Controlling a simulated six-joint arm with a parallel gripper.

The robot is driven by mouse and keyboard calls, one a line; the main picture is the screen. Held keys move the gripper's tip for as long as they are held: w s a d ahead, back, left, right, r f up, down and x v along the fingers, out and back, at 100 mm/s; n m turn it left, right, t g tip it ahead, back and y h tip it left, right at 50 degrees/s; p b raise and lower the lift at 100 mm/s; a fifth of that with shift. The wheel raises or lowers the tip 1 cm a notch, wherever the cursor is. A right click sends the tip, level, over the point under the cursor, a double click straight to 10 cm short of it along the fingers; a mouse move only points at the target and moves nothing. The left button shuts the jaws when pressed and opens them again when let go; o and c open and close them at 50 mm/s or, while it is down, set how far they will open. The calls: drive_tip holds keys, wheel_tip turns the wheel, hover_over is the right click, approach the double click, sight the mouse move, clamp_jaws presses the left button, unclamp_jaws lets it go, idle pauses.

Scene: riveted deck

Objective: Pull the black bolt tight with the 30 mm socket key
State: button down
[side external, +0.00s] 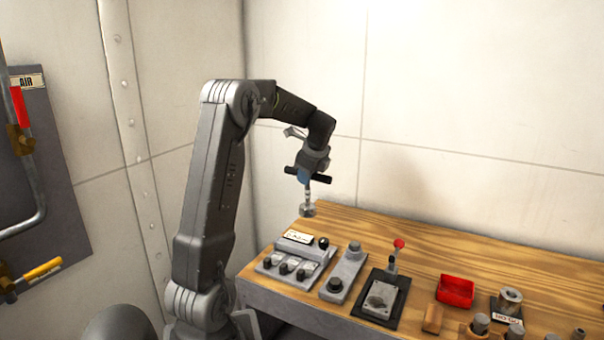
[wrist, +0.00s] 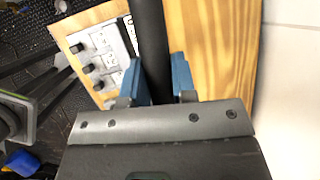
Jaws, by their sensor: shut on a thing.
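My gripper (side external: 304,177) is above the far left part of the bench, its blue fingers shut on the black handle of the socket key (side external: 307,194). The key hangs roughly upright, with a thin metal shaft and a wider grey socket at its lower end. I cannot tell whether the socket touches the bench. In the wrist view the black handle (wrist: 150,40) runs between the blue fingers (wrist: 160,80). A dark bolt-like head (side external: 335,284) sits at the near end of a grey block, with a grey one (side external: 354,247) at its far end; which is the black bolt is unclear.
A panel with several black knobs (side external: 290,262) stands left of the block. To the right are a red-knobbed lever (side external: 398,244) by a black-based plate (side external: 380,298), a red tray (side external: 456,291), and several metal cylinders (side external: 480,323). The wooden bench (side external: 440,255) is clear along its back.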

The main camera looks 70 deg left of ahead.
drive_tip(key=d+f+m+t, duration=0.1)
drive_tip(key=d+m+t, duration=0.3)
drive_tip(key=d+m, duration=1.25)
drive_tip(key=d+f+n+g, duration=0.2)
drive_tip(key=d+n+g, duration=0.1)
drive_tip(key=n, duration=0.8)
drive_tip(key=d+f+n+g+h, duration=0.1)
drive_tip(key=d+f+n+g, duration=0.2)
drive_tip(key=n, duration=0.8)
drive_tip(key=shift+w+f, duration=0.1)
drive_tip(key=shift+f, duration=1.35)
